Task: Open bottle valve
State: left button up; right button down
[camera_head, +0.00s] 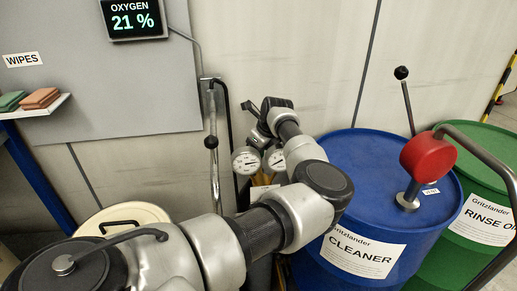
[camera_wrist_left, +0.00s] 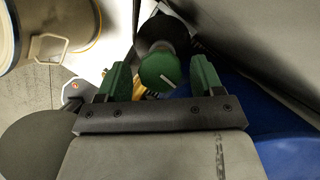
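The bottle valve is a round green knob (camera_wrist_left: 158,68) with a white line across its face, on a dark neck, in the left wrist view. My left gripper (camera_wrist_left: 160,78) is open, with one green finger on each side of the knob and gaps on both sides. I cannot tell how deep the knob sits between the fingers. In the head view my left arm reaches in from the left, and its gripper (camera_head: 262,108) is near two round pressure gauges (camera_head: 246,160). The bottle is mostly hidden behind my arm there. My right gripper is not in view.
A blue CLEANER drum (camera_head: 365,258) with a red-headed pump (camera_head: 428,158) stands close right of my arm. A green RINSE drum (camera_head: 480,215) stands beyond it. A metal pipe stand (camera_head: 214,150) rises left of the gauges. A lidded cream container (camera_head: 135,214) is at lower left.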

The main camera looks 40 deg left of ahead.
pick_arm(q)
jog(key=c, duration=0.8)
jog(key=shift+o, duration=0.2)
